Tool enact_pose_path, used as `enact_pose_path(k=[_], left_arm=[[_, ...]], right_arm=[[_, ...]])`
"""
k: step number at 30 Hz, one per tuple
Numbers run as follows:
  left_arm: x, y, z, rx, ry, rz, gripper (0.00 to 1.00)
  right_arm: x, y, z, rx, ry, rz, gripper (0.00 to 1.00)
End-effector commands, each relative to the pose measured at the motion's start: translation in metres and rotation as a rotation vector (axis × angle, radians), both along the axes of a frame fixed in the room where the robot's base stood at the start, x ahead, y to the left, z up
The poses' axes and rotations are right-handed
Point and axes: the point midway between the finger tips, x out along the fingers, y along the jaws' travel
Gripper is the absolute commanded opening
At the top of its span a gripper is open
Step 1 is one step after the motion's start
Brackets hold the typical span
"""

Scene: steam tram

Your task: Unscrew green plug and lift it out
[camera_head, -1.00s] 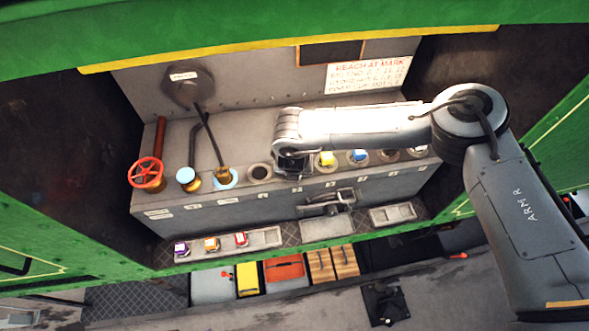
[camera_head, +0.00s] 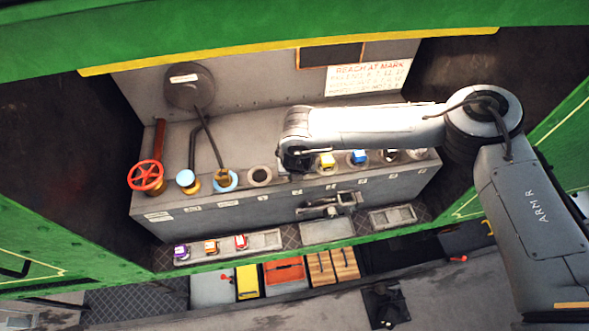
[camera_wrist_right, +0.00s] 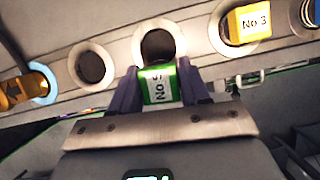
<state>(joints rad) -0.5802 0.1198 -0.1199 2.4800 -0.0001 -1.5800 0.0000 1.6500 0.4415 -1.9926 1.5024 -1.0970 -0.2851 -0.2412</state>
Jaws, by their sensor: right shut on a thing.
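The green plug (camera_wrist_right: 158,86), with a white number label, is between the two fingers of my right gripper (camera_wrist_right: 160,92) in the right wrist view. The fingers are shut on its sides. Just beyond the plug, a dark ringed socket (camera_wrist_right: 160,46) shows open, and the plug appears clear of it. In the head view my right gripper (camera_head: 297,160) is over the socket row, left of the yellow plug (camera_head: 326,161); the green plug is hidden there by the gripper. My left gripper is not in view.
An empty socket (camera_head: 260,175) lies left of my gripper. A blue plug (camera_head: 357,158) stands right of the yellow one. A red valve wheel (camera_head: 146,175) and a lever (camera_head: 211,145) are at left. A tray (camera_head: 265,240) with several coloured plugs lies in front.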

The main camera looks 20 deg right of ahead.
Motion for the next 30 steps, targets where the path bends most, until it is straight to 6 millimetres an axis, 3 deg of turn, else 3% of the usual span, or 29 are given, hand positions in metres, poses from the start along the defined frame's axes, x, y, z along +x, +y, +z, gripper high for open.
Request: enact_pose_path(k=[30], left_arm=[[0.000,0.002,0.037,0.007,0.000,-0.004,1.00]], right_arm=[[0.001,0.000,0.052,0.002,-0.002,0.000,0.00]])
